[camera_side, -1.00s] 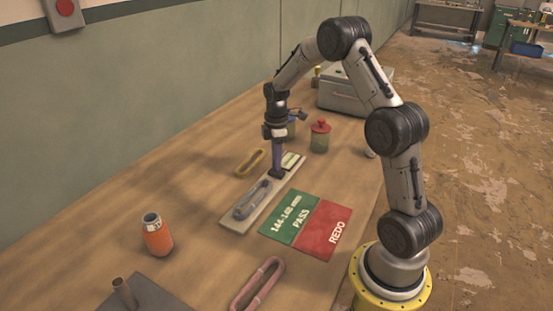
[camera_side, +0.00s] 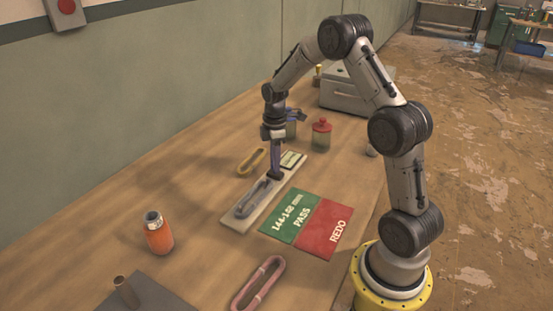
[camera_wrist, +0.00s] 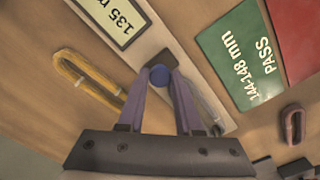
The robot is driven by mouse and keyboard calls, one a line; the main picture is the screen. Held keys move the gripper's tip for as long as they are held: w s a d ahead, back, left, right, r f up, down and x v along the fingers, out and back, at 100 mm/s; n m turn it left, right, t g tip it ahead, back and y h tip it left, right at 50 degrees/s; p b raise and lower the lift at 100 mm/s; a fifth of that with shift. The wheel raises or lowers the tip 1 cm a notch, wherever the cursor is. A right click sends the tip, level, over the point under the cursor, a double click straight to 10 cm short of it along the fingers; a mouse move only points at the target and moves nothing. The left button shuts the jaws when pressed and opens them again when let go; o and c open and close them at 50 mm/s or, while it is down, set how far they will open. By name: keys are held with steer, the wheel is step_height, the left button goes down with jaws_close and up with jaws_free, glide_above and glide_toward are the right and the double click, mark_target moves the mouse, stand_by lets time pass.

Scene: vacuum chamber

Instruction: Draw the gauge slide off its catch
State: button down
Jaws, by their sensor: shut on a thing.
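The gauge (camera_side: 234,217) is a long pale board lying on the table, with a framed label (camera_side: 293,160) at its far end. In the wrist view that label (camera_wrist: 109,18) reads "135 m", cut off by the frame edge. A grey-blue loop (camera_side: 247,204) lies along the near part of the board; the right finger partly hides it in the wrist view. My gripper (camera_side: 275,175) points down at the board, between the label and most of the loop. It is shut on a round blue knob (camera_wrist: 159,75). The fingers hide the knob's base and any catch.
A green PASS card (camera_side: 291,217) marked 144-148 mm and a red REDO card (camera_side: 327,229) lie right of the gauge. A yellow loop (camera_side: 250,162) lies left, a pink loop (camera_side: 258,284) in front. An orange container (camera_side: 158,236) and a red-lidded jar (camera_side: 321,137) stand clear.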

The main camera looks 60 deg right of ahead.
steer(key=c, duration=0.6)
jaws_free()
steer(key=shift+r, duration=0.1)
step_height(320, 180, up, 14)
steer(key=shift+f, duration=0.15)
